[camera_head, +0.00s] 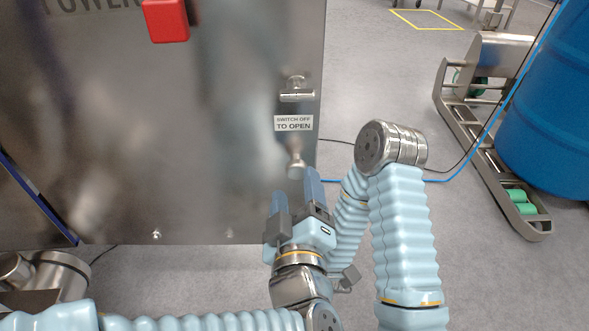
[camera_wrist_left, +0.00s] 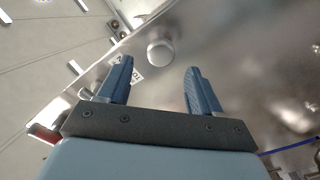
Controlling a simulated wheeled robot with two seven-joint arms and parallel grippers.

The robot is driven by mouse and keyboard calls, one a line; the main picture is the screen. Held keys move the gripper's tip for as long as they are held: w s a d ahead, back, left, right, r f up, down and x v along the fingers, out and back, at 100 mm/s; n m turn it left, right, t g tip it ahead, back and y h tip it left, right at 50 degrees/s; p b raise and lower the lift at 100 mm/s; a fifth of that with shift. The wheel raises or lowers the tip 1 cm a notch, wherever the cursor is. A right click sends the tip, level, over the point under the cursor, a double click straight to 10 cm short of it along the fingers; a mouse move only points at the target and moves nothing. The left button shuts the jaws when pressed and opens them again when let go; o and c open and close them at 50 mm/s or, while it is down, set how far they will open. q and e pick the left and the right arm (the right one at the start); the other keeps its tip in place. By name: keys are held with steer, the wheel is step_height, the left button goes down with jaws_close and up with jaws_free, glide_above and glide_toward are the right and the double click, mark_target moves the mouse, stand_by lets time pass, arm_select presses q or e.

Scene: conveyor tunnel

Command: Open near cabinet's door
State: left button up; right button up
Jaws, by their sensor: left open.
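The near cabinet's steel door (camera_head: 190,130) fills the left of the head view. A round metal knob (camera_head: 295,165) sits low near its right edge, under a "SWITCH OFF TO OPEN" label (camera_head: 293,123). A metal handle (camera_head: 297,90) is above the label. My left gripper (camera_head: 296,184) is open just below the knob, pointing at it. In the left wrist view the knob (camera_wrist_left: 160,53) shows between and ahead of the fingertips (camera_wrist_left: 158,67), and no contact can be made out. My right arm is folded at the right, and its gripper does not show clearly.
A red switch (camera_head: 166,20) is at the door's top. A blue barrel (camera_head: 550,110) and a metal frame (camera_head: 480,140) stand at the right. Cables cross the floor beside the cabinet. The grey floor (camera_head: 370,75) right of the cabinet is mostly clear.

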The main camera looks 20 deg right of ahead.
arm_select(q)
steer(key=v, duration=0.8)
